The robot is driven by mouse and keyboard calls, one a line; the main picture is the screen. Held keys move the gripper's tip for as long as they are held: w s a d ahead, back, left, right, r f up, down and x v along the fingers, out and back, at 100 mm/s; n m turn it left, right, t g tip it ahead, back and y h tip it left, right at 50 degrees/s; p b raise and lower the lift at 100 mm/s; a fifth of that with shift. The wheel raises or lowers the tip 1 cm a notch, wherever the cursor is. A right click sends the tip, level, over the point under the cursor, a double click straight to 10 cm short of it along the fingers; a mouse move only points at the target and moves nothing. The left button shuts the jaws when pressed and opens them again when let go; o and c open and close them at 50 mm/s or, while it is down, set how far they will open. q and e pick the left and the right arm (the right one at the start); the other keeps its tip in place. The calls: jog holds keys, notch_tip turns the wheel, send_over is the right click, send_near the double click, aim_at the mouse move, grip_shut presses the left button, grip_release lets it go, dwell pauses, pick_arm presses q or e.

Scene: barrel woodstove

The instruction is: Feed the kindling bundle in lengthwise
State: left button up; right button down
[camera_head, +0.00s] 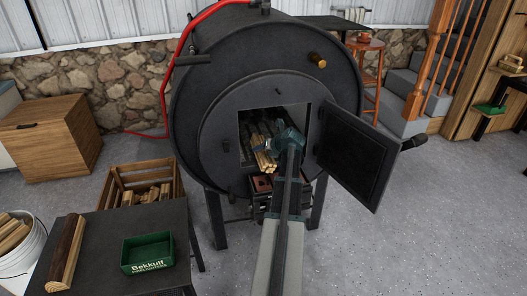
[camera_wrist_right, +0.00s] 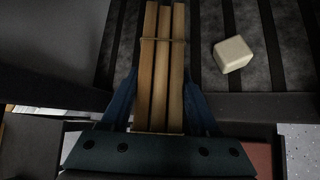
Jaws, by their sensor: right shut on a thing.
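The kindling bundle (camera_head: 261,151) is several pale sticks tied with a band. It lies lengthwise through the square mouth of the black barrel stove (camera_head: 205,110), its near ends at the lower edge of the opening. My right gripper (camera_head: 284,138) is at the opening, shut on the bundle, partly covering it. In the right wrist view the bundle (camera_wrist_right: 162,65) sits between the blue fingers and points away over the dark slatted grate (camera_wrist_right: 285,75). I cannot tell whether it touches the grate. A small cream block (camera_wrist_right: 233,54) lies right of it. The left gripper is out of view.
The stove door (camera_head: 360,150) stands open to the right of the mouth. A dark table (camera_head: 105,235) at lower left holds a split log (camera_head: 66,252) and a green box (camera_head: 147,253). A wooden crate (camera_head: 118,183) stands behind it. The floor at right is clear.

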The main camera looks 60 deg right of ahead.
grip_release()
dwell(0.5)
jog(key=shift+p+v, duration=2.35)
jog(key=shift+v, duration=1.15)
jog(key=shift+f, duration=0.1)
jog(key=p+v, duration=0.9)
jog(key=v, duration=0.5)
jog(key=shift+d+f, duration=0.1)
